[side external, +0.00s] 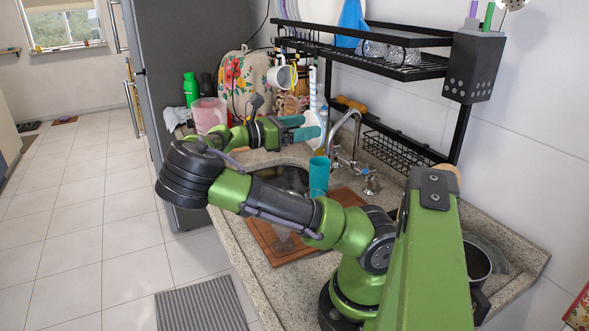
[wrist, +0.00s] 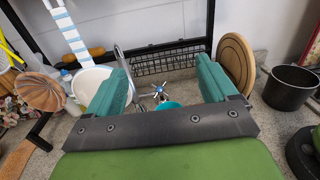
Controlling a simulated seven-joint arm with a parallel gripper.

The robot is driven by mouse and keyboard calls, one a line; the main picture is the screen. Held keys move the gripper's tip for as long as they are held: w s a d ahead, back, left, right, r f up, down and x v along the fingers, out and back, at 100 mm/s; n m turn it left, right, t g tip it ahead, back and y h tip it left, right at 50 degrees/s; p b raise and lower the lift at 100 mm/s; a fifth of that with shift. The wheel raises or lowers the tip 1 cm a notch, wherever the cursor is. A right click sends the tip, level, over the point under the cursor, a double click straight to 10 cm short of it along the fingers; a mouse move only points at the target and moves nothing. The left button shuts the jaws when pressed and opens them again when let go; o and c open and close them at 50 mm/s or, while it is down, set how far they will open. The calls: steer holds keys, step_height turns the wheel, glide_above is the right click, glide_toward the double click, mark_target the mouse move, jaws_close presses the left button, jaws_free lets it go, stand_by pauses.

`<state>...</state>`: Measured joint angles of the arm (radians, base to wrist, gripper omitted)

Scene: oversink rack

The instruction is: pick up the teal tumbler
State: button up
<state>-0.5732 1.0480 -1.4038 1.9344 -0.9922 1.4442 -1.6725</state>
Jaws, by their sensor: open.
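The teal tumbler (side external: 319,176) stands upright on the counter beside the sink, near the faucet, in the side view. In the wrist view only a small part of its teal rim (wrist: 168,105) shows above the dark gripper bar, between the fingers. My gripper (side external: 305,127) is open and empty, with its two teal fingers above and a little left of the tumbler in the side view. In the wrist view the fingers (wrist: 163,80) are spread wide apart. Most of the tumbler is hidden there by my gripper.
The faucet (side external: 350,135) and a tap handle (side external: 370,183) stand close to the tumbler. A black rack (side external: 440,68) overhangs the counter. A wooden board (side external: 285,250) lies in front. A round wooden board (wrist: 235,62) and a black pot (wrist: 290,88) are at the right.

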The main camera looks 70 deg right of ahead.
mark_target(319, 187)
steer(key=f, duration=2.2)
steer(key=shift+s+d, duration=0.3)
steer(key=shift+s, duration=0.05)
steer(key=x, duration=0.6)
steer(key=shift+s+d, duration=0.25)
steer(key=shift+c, duration=0.2)
steer(key=c, duration=1)
steer(key=shift+r, duration=0.2)
steer(key=shift+c, duration=0.2)
